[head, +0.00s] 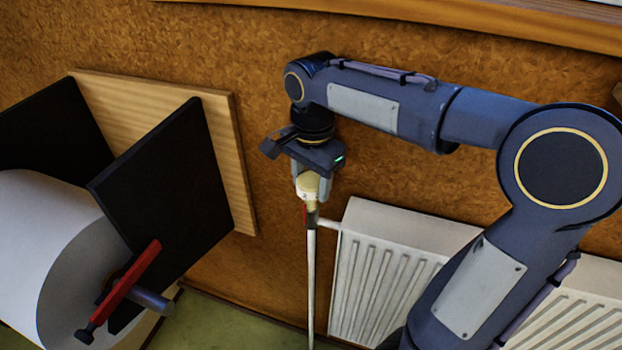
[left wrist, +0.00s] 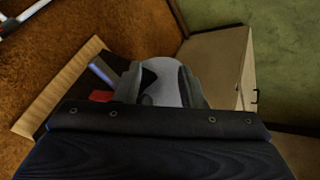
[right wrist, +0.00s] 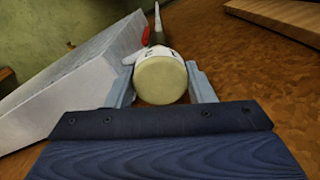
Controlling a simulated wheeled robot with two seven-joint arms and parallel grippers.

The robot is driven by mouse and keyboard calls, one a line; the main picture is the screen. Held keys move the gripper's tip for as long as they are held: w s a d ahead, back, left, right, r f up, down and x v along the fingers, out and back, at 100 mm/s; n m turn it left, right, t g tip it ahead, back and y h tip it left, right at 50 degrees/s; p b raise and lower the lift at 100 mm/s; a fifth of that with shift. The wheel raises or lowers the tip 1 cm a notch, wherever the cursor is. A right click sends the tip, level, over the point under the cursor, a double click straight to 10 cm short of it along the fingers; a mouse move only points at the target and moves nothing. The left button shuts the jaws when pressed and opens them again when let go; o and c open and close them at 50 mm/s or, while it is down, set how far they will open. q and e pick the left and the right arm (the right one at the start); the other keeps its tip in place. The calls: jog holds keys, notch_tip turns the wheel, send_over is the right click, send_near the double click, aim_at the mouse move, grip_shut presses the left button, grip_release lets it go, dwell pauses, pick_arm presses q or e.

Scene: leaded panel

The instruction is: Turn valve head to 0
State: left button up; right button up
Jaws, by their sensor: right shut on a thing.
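The valve head (head: 308,189) is a cream, rounded knob at the top of a vertical pipe beside the radiator. My right gripper (head: 313,182) is shut on it from above. In the right wrist view the cream end face of the valve head (right wrist: 160,80) lies between the two fingers of my right gripper (right wrist: 162,88). Dark marks show on its white collar, too small to read for sure. A red part sits just beyond the collar. My left gripper (left wrist: 160,88) shows only in the left wrist view, with its fingers apart and no held thing visible.
A white radiator (head: 385,270) stands right of the pipe (head: 311,280) against the brown wall. At left, a wooden board (head: 232,150) carries black plates (head: 165,175) beside a large white roll (head: 50,240) with a red bar (head: 120,290). Green floor shows below.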

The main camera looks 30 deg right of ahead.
jog(key=shift+r, duration=0.1)
jog(key=n+p, duration=0.1)
jog(key=n, duration=0.2)
jog(key=shift+p, duration=0.4)
jog(key=n+p, duration=0.1)
jog(key=n, duration=0.3)
jog(key=n+p, duration=0.2)
jog(key=n, duration=0.2)
jog(key=shift+w+n+p, duration=0.1)
jog(key=shift+n+p, duration=0.35)
jog(key=shift+n, duration=1.25)
jog(key=o, duration=1)
jog(key=shift+c, duration=0.2)
